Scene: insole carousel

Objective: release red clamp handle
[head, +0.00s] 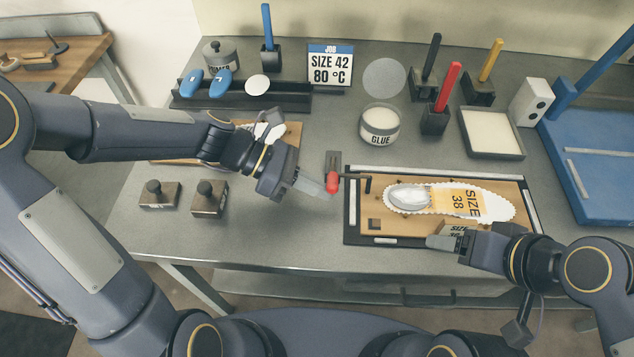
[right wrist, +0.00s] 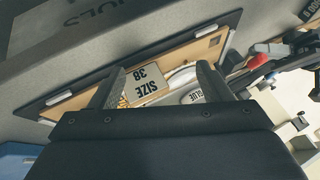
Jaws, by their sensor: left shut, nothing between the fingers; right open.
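The red clamp handle (head: 332,183) stands at the left edge of the framed board (head: 380,226), on a dark clamp with an arm reaching over the board. It also shows at the upper right of the right wrist view (right wrist: 262,54). My left gripper (head: 318,188) is shut and empty, its tips right beside the red handle; I cannot tell whether they touch it. My right gripper (head: 432,241) is at the board's front edge. In the right wrist view its fingers (right wrist: 158,75) are apart, with a SIZE 38 block (right wrist: 147,82) showing beyond and between them.
A white insole (head: 497,208) with a SIZE 38 label and a metallic form lies on the board. A glue jar (head: 380,125) and tool holders stand behind. Two dark knobbed blocks (head: 208,199) sit at the left front. A blue stand (head: 595,160) is at the right.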

